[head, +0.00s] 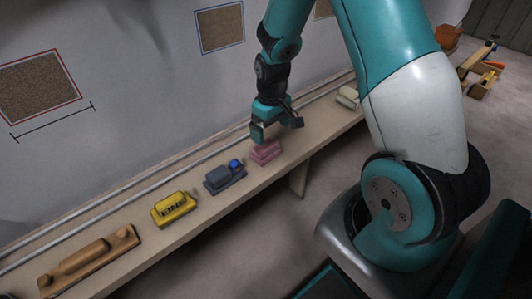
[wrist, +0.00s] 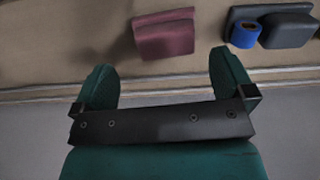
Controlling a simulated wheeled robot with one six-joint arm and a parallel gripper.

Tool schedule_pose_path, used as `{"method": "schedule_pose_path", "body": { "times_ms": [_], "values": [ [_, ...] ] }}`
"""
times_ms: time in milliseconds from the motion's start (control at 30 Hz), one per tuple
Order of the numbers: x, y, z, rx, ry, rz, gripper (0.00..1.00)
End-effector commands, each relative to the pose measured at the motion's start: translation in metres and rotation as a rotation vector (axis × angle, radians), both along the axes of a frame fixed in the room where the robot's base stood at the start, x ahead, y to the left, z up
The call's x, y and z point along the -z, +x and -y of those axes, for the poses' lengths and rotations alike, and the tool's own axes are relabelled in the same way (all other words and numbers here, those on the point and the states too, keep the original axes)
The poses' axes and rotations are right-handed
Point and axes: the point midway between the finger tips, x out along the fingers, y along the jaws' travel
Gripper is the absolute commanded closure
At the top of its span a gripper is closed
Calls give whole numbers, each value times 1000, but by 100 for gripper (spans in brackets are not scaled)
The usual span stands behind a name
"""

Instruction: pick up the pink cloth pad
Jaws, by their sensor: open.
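The pink cloth pad (head: 265,152) lies on a long wooden bench, between a grey block and a pale block. In the wrist view the pink pad (wrist: 165,35) is at the top, beyond the fingertips and roughly between them sideways. My gripper (head: 276,128) is just above the pad in the head view. In the wrist view its two green fingers (wrist: 160,72) are apart with nothing between them. A clear gap shows between fingers and pad in the wrist view; the exact height above the pad is hard to tell.
The grey block (head: 225,178) with a blue roll (head: 235,165), a yellow block (head: 174,208) and a wooden tool (head: 88,262) lie left along the bench (head: 140,228). The pale block (head: 347,97) is to the right. Pipes (head: 130,193) run along the wall behind.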

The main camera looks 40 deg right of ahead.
Motion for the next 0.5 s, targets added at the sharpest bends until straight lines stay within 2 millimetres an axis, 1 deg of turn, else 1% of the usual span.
{"method": "schedule_pose_path", "body": {
  "times_ms": [33,100,267,333,500],
  "values": [
    [11,0,0,0,1,-2,0],
    [19,0,0,0,1,-1,0],
    [29,1,-1,-1,0,1,0],
    [35,3,-2,-1,1,0,0],
    [62,11,-6,-1,1,-1,0]
  ]
}}
